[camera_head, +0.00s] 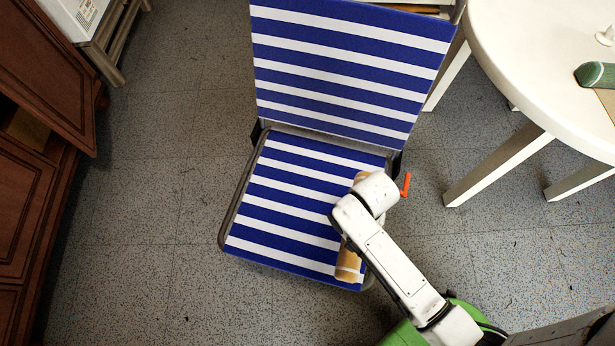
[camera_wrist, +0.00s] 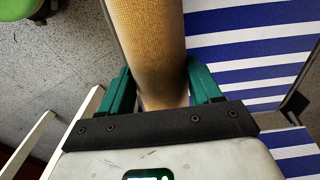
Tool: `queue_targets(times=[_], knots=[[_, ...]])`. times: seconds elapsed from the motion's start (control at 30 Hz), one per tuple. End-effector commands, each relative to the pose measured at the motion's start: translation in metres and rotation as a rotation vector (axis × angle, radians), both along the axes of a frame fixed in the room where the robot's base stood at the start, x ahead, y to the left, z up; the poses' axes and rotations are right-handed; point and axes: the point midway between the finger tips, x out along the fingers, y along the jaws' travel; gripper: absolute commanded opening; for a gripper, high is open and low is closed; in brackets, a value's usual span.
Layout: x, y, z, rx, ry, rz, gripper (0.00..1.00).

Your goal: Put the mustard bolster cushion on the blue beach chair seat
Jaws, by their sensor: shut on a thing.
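The mustard bolster cushion (camera_head: 348,262) is over the right side of the blue and white striped chair seat (camera_head: 285,195), partly hidden by my arm in the head view. In the wrist view the cushion (camera_wrist: 150,45) runs lengthwise between the green fingers of my gripper (camera_wrist: 153,92). My gripper is shut on the cushion. I cannot tell whether the cushion touches the seat (camera_wrist: 245,65) or is held just above it. The chair's striped backrest (camera_head: 345,65) rises behind the seat.
A white round table (camera_head: 530,70) with a green roll (camera_head: 596,75) stands at the right. A brown wooden cabinet (camera_head: 30,180) is at the left. The speckled floor (camera_head: 170,200) left of the chair is clear.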

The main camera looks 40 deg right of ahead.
Motion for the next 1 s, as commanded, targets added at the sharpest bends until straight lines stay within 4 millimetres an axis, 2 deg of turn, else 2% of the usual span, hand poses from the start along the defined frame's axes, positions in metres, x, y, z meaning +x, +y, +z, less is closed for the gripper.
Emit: queue_targets(times=[0.07,0.17,0.53,0.7,0.8,1.0], knots=[[-0.001,-0.001,-0.007,-0.002,-0.002,-0.017,0.07],[0.008,0.001,-0.013,-0.003,-0.003,-0.024,0.07],[0.089,0.017,-0.049,-0.002,-0.004,-0.021,0.07],[0.111,0.022,-0.081,-0.002,0.0,-0.022,0.07],[0.121,0.024,-0.092,-0.002,0.0,-0.022,0.07],[0.13,0.026,-0.103,-0.002,0.0,-0.021,0.07]])
